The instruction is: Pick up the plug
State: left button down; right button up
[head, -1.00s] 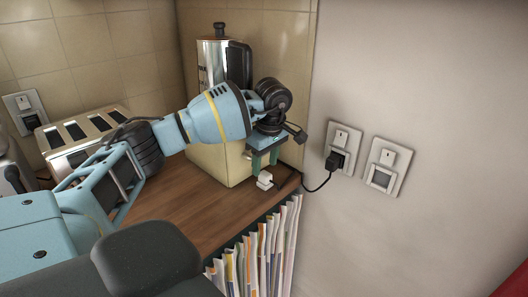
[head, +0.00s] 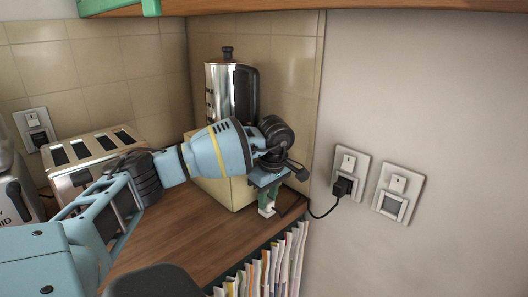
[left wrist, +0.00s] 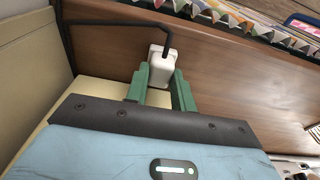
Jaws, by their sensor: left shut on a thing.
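The plug (head: 265,211) is a small white block with a dark cord, near the right end of the wooden counter. It shows larger in the left wrist view (left wrist: 161,68), with the cord bending off to the left. My left gripper (head: 268,200) points down, its green fingers shut on the plug from both sides; the fingers also show in the left wrist view (left wrist: 160,85). I cannot tell whether the plug touches the counter. My right gripper is not in view.
A cream box (head: 222,186) and a metal urn (head: 214,90) stand close behind the gripper. A toaster (head: 85,160) is at left. Wall sockets (head: 398,193) are at right, one holding a black plug (head: 342,187). Magazines (head: 270,270) line the counter's front.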

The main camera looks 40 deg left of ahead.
aim_at(268, 200)
pick_arm(q)
jog(key=shift+f, duration=0.15)
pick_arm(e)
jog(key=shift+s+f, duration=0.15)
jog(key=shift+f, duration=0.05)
pick_arm(q)
jog(key=shift+r, duration=0.7)
notch_tip(268, 200, up, 2)
jog(key=shift+r, duration=0.15)
jog(key=s+d+r+b, duration=0.1)
jog(key=s+d, duration=0.9)
jog(key=s, duration=0.2)
jog(key=shift+s+d, duration=0.15)
jog(key=shift+d, duration=0.05)
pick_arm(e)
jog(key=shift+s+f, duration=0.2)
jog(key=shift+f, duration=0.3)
pick_arm(q)
jog(key=shift+r, duration=0.1)
